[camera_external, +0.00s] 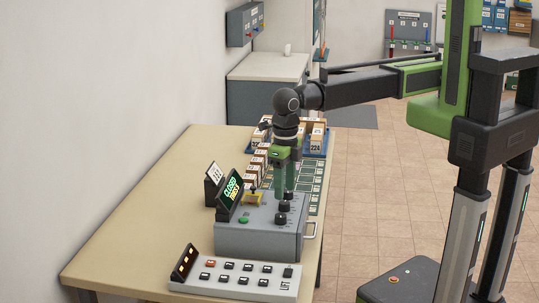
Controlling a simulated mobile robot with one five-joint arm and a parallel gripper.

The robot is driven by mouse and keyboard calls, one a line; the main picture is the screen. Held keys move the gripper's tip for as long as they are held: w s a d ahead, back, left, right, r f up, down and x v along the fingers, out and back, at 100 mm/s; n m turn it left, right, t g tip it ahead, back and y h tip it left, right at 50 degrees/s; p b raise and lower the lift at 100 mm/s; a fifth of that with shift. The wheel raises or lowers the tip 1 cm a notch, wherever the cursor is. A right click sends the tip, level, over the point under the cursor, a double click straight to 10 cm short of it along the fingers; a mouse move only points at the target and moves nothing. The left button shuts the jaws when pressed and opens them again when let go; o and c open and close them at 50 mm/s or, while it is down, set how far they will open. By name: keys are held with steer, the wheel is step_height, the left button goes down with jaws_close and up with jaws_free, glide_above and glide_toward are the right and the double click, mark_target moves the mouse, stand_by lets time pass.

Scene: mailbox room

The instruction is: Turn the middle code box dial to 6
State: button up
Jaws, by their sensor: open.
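The grey code box (262,239) stands on the tan table, with a tilted dark screen (230,197) showing green text at its left. Several black dials sit on its top. The middle dial (284,206) is a round black knob between a nearer and a farther one. The number it points to is too small to read. My gripper (284,192) points down over the far part of the box. Its green fingers are open, close to the farthest dial (288,195) and just behind the middle one. I cannot tell whether they touch a dial.
A white button panel (235,280) with a dark upright display lies in front of the box. A green button (243,220) and a yellow part (252,198) sit on the box's left. Small numbered boxes (318,138) and a green grid stand behind. The table's left side is clear.

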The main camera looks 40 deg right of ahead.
mark_target(284, 202)
step_height(284, 202, up, 13)
steer(key=p, duration=1.1)
steer(key=shift+f, duration=0.1)
